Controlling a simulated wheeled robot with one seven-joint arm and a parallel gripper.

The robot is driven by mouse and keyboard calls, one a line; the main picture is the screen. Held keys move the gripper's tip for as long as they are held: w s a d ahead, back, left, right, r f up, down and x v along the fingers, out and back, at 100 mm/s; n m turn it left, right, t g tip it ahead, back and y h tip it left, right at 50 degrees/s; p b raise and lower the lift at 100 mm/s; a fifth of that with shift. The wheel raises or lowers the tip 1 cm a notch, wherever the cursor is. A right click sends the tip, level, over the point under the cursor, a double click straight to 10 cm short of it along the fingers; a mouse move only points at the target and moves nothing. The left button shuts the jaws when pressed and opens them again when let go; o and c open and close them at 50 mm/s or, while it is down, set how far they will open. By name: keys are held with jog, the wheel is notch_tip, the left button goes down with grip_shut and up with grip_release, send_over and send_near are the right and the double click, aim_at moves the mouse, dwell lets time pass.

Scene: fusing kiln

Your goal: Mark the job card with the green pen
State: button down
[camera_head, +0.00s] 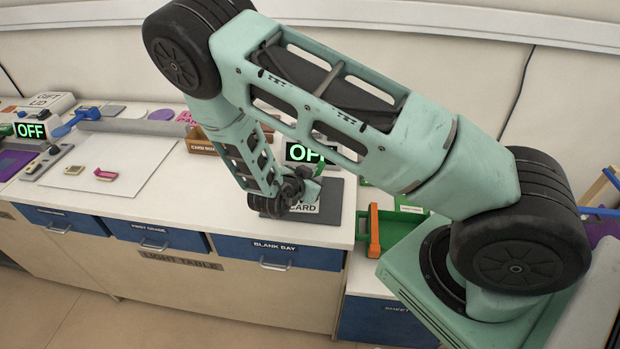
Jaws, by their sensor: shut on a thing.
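The job card (306,208) is a white card with dark lettering, partly readable as "CARD". It lies on a dark grey board (331,207) at the right part of the white counter. My gripper (296,194) is pointed down over the card and hides much of it. A green pen (320,166) shows as a bright green piece sticking up beside the gripper, and the jaws are shut on it. The pen's lower end and tip are hidden, so I cannot tell whether it touches the card.
A green-lit display (299,153) stands behind my arm. A wooden card box (200,143) is left of the board. A white sheet (108,168) with small coloured pieces lies further left. An orange bar (374,231) stands to the right, near a green tray (408,207).

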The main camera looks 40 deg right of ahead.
jog(key=shift+s+d+b, duration=0.3)
jog(key=shift+s+d, duration=0.6)
jog(key=shift+d, duration=0.1)
dwell(0.4)
jog(key=shift+r, duration=0.1)
notch_tip(320, 180, up, 7)
jog(key=p, duration=0.5)
dwell(0.5)
dwell(0.4)
